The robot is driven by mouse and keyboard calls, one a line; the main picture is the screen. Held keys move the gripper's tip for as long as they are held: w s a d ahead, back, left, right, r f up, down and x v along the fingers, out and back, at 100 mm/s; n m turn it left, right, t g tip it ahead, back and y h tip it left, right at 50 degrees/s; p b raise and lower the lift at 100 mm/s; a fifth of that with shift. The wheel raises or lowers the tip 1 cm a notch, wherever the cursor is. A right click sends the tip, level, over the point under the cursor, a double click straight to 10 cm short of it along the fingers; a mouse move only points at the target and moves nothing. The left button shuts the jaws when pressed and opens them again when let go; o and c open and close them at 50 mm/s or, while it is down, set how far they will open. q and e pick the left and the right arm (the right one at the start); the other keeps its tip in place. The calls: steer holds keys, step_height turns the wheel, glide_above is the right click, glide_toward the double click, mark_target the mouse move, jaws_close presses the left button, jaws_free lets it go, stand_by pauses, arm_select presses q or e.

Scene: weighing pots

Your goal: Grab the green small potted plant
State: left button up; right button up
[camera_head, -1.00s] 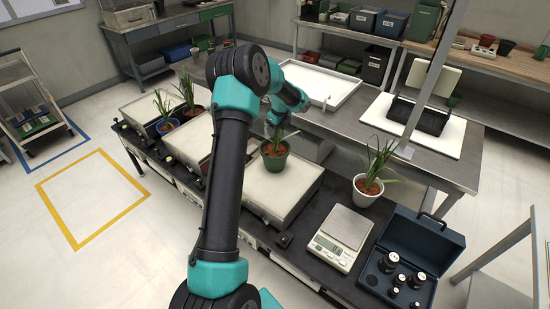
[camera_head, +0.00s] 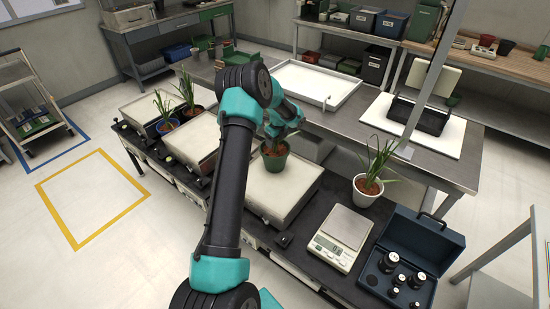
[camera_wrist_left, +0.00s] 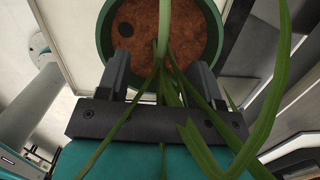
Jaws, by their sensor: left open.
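The green pot (camera_head: 274,161) with reddish soil and a leafy plant stands upright on a pale scale platform (camera_head: 285,195) in the middle of the bench. My left gripper (camera_head: 275,136) is just above the pot, overlapping its leaves. In the left wrist view the open gripper (camera_wrist_left: 160,68) has one finger on each side of the leaves. Its fingertips overlap the near side of the green pot's rim (camera_wrist_left: 105,32); I cannot tell whether they touch it. My right gripper is not in view.
A white potted plant (camera_head: 367,190), a small digital scale (camera_head: 340,238) and a blue case of weights (camera_head: 412,260) are to the right. A blue pot (camera_head: 168,126) and a red pot (camera_head: 191,110) stand at the left. A white tray (camera_head: 318,84) is behind.

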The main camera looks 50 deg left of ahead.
mark_target(275, 154)
arm_select(q)
steer(key=shift+a+f, duration=0.25)
steer(key=shift+f, duration=1)
steer(key=shift+c, duration=0.4)
jaws_close()
